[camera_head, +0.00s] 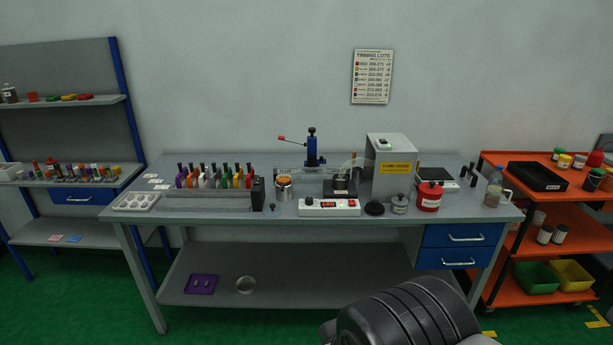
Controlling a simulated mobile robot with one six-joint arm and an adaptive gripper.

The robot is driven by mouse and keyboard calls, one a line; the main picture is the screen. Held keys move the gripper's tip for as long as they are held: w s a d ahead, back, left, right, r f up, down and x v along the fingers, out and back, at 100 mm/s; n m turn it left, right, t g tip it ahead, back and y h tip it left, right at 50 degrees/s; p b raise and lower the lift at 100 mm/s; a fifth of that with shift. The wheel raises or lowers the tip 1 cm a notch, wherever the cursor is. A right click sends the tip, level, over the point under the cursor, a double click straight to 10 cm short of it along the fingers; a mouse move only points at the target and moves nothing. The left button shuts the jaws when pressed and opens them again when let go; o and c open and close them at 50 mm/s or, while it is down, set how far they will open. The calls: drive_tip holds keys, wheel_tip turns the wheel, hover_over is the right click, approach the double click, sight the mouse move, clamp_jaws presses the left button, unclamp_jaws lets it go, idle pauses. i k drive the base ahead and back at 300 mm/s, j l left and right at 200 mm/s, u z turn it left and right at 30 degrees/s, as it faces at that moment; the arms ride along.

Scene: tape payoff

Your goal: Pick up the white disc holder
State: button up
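A row of coloured holders with dark upright tops stands in a grey rack (205,203) at the left of the grey workbench (270,160). One of them is white (203,181), upright between an orange one and a red one, and it looks like the white disc holder. Its lower part is hidden by the rack, and its details are too small to tell. My gripper is not in view. Only a dark, ribbed part of my arm shows at the bottom right of centre, well in front of the bench and apart from the rack.
A white tray (137,201) lies left of the rack, and a black block (258,194) stands at its right end. A copper-topped pot (283,188), a blue press (311,150) and a white control box (330,207) stand further right. An orange cart (540,207) stands right of the bench.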

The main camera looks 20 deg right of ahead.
sight(204, 173)
drive_tip(key=i+j, duration=0.15)
drive_tip(key=i, duration=0.4)
drive_tip(key=i+j, duration=0.15)
drive_tip(key=i, duration=0.45)
drive_tip(key=i+j+z, duration=0.1)
drive_tip(key=i, duration=0.45)
drive_tip(key=i+j, duration=0.2)
drive_tip(key=i, duration=0.35)
drive_tip(key=i+j, duration=0.2)
drive_tip(key=i, duration=0.35)
drive_tip(key=l+z, duration=0.05)
